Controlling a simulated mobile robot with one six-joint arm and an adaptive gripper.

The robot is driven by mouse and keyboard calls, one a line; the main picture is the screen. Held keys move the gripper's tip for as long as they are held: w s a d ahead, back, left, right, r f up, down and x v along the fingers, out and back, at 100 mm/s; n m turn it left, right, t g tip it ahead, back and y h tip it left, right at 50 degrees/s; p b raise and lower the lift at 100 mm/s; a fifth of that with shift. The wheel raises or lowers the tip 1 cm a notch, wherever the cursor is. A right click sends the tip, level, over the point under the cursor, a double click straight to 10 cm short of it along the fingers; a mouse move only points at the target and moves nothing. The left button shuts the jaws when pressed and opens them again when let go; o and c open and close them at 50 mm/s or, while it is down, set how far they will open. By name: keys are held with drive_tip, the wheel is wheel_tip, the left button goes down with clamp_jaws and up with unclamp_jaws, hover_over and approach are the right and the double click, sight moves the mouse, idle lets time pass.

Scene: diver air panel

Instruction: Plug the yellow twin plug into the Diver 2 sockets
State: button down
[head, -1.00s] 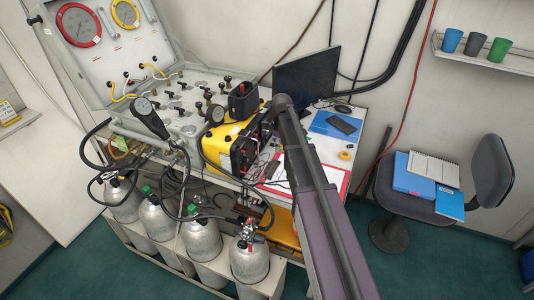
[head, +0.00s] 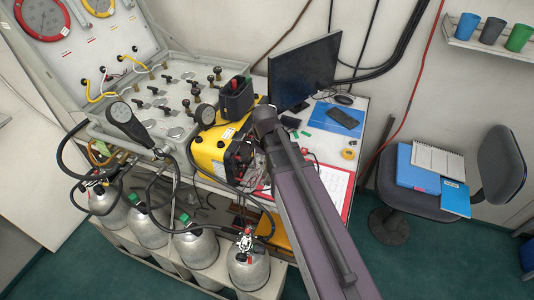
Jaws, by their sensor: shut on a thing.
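The grey air panel (head: 150,75) stands at the upper left, with rows of black valves and fittings on its sloping face. Yellow and white leads (head: 101,92) are plugged into the upright back part of the panel. I cannot read any Diver 2 label, and I cannot pick out the yellow twin plug. My arm rises from the bottom right, and its upper end lies over the right side of a yellow case on the bench. My gripper is hidden beyond that end, so its fingers and anything in them do not show.
The yellow case (head: 208,152) bears a black holder (head: 236,98). A handheld black gauge (head: 128,123) and dark hoses hang at the panel's front edge. Several grey cylinders (head: 196,250) stand below. A monitor (head: 303,68) is behind; a chair (head: 405,205) stands right, with open floor around.

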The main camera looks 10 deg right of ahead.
drive_tip(key=shift+a, duration=0.1)
drive_tip(key=shift+w+d, duration=0.2)
drive_tip(key=shift+d, duration=0.05)
idle(0.3)
drive_tip(key=shift+w+d, duration=2.9)
drive_tip(key=shift+w, duration=1.65)
drive_tip(key=shift+w+a+r, duration=0.1)
drive_tip(key=shift+w+a, duration=0.4)
drive_tip(key=shift+a, duration=0.25)
drive_tip(key=shift+w+a+f, duration=0.1)
drive_tip(key=shift+w+a, duration=0.35)
drive_tip(key=shift+a, duration=0.25)
drive_tip(key=shift+w+a+r, duration=0.1)
drive_tip(key=shift+w+a, duration=0.4)
drive_tip(key=shift+a, duration=0.25)
drive_tip(key=shift+w+a, duration=0.5)
drive_tip(key=shift+a, duration=0.3)
